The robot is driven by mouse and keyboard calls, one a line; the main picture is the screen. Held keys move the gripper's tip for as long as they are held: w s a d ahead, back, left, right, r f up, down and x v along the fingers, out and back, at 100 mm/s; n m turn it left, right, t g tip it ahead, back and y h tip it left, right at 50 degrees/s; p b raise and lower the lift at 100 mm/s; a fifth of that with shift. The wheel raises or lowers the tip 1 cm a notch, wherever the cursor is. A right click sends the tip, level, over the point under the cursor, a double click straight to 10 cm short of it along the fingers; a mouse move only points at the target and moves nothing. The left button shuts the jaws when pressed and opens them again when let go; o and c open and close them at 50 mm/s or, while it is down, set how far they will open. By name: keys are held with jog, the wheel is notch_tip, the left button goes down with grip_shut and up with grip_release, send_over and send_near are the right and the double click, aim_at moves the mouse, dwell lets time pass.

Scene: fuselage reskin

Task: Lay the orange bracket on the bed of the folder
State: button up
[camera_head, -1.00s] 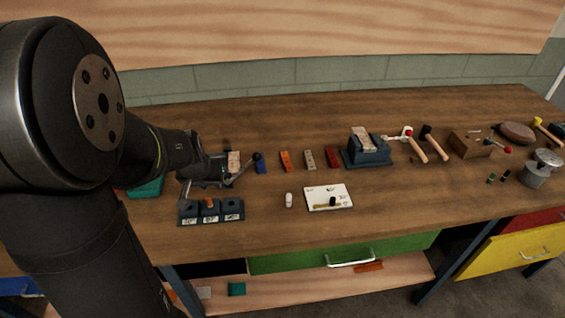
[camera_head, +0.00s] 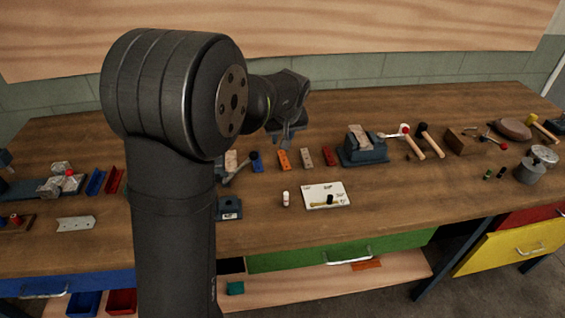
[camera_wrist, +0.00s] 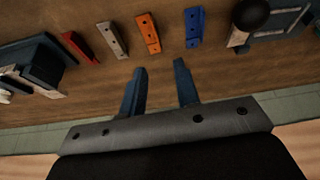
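The orange bracket (camera_head: 284,160) lies flat on the bench among other coloured strips. In the wrist view the orange bracket (camera_wrist: 148,33) is beyond my fingertips and between their lines, with bare wood between. My gripper (camera_head: 288,142) is above the bench behind the strips. In the wrist view my gripper (camera_wrist: 160,66) has its two fingers apart with nothing between them. A dark blue device with a lever and black ball knob, seemingly the folder (camera_wrist: 275,22), is at the upper right there. In the head view my arm partly hides it; its lever (camera_head: 238,171) shows.
A blue strip (camera_wrist: 194,27), a grey strip (camera_wrist: 112,40) and a red strip (camera_wrist: 80,47) flank the orange one. A blue block fixture (camera_head: 363,152) stands to their right. The bench behind the strips is clear.

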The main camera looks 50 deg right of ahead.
send_near(284, 160)
jog(key=shift+w+a+f, duration=0.65)
jog(key=shift+w+a, duration=0.1)
jog(key=shift+a, duration=0.1)
jog(key=shift+d+x, duration=0.2)
jog(key=shift+x, duration=1.1)
jog(key=shift+d+x, duration=0.2)
jog(key=shift+x, duration=1.1)
jog(key=shift+r, duration=0.1)
grip_shut()
